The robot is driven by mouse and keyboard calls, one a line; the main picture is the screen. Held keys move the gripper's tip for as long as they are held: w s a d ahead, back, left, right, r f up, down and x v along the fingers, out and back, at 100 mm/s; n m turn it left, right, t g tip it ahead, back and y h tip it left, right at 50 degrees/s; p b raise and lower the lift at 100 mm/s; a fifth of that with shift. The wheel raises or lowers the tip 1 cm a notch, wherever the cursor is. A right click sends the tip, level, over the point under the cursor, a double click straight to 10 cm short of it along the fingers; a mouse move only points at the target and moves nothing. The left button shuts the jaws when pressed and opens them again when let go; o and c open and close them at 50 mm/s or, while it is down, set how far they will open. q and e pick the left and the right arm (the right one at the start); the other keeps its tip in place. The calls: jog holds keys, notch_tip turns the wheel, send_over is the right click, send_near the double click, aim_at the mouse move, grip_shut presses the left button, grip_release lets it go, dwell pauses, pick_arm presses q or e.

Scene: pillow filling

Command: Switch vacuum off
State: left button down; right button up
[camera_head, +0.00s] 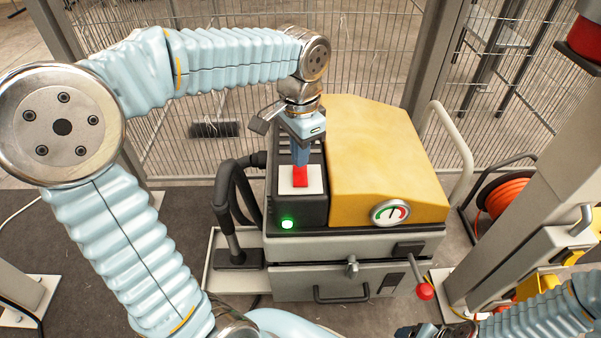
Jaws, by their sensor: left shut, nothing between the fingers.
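The vacuum (386,165) is a grey box-shaped machine with a yellow cover, standing in the middle of the view. On its black left section is a red switch (300,177) set in a white plate (287,185). A green light (287,223) glows on the front edge below it. My left gripper (301,160) points down from above, shut and empty, with its tip at the upper end of the red switch. I cannot tell whether it touches. Its fingertips partly cover the switch. My right arm shows at the lower right, but its jaws cannot be made out.
A pressure gauge (390,212) is on the vacuum's front. A black hose (230,205) stands left of it. A red-knobbed lever (425,291) sticks out at front right. Wire fencing (395,60) closes the back. An orange cable reel (508,197) and a grey post (530,190) stand right.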

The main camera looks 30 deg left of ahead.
aim_at(300, 169)
pick_arm(q)
jog(key=shift+f+b, duration=0.7)
jog(key=shift+f, duration=0.3)
dwell(0.4)
notch_tip(300, 169, up, 3)
jog(key=p, duration=0.2)
jog(key=shift+p, duration=0.4)
notch_tip(300, 169, up, 4)
jog(key=p, duration=0.3)
jog(key=shift+r+p, duration=0.1)
jog(key=shift+p, duration=0.3)
